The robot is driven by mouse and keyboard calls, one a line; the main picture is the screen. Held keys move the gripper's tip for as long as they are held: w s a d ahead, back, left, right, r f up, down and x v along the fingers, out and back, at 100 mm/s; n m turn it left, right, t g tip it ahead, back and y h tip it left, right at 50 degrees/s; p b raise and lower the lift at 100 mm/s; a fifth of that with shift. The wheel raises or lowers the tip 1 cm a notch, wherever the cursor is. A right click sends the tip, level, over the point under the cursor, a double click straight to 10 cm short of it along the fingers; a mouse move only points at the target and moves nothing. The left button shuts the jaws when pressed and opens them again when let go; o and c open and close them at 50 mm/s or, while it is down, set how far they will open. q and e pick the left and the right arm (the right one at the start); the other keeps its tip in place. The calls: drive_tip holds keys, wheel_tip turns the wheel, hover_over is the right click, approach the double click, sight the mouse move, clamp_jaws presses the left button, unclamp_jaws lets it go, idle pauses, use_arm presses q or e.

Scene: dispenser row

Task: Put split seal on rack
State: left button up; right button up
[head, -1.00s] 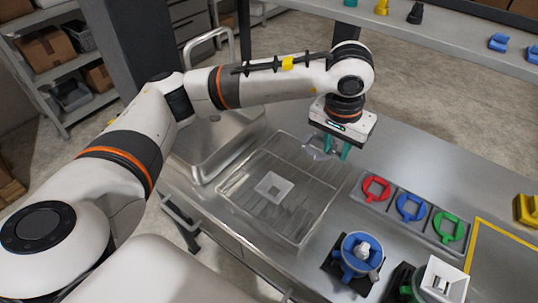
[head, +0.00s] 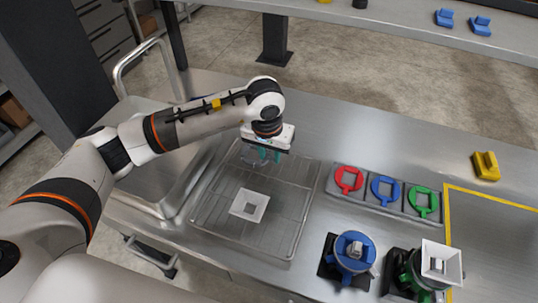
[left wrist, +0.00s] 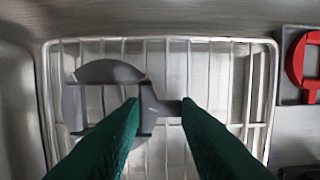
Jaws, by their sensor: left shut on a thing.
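My left gripper (head: 265,156) has green fingers and is over the back part of the wire rack (head: 290,226). It is shut on the handle of a dark grey seal, a ring with a square-looking opening (left wrist: 80,118). In the left wrist view, the fingertips (left wrist: 160,104) close on this handle and the ring extends to the left over the rack wires. I cannot tell whether the seal touches the wires. The split in the ring is not clear. A white square funnel (head: 262,212) sits on the rack. My right gripper is out of view.
Red (head: 348,180), blue (head: 385,188) and green (head: 423,201) seals lie in a grey tray right of the rack. A blue dispenser (head: 352,262) and a green one with a white funnel (head: 441,262) stand in front. A sink lies to the left.

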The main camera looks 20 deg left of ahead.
use_arm(q)
drive_tip(key=shift+f, duration=1.2)
drive_tip(key=o, duration=0.9)
drive_tip(key=shift+r, duration=0.1)
drive_tip(key=shift+c, duration=0.2)
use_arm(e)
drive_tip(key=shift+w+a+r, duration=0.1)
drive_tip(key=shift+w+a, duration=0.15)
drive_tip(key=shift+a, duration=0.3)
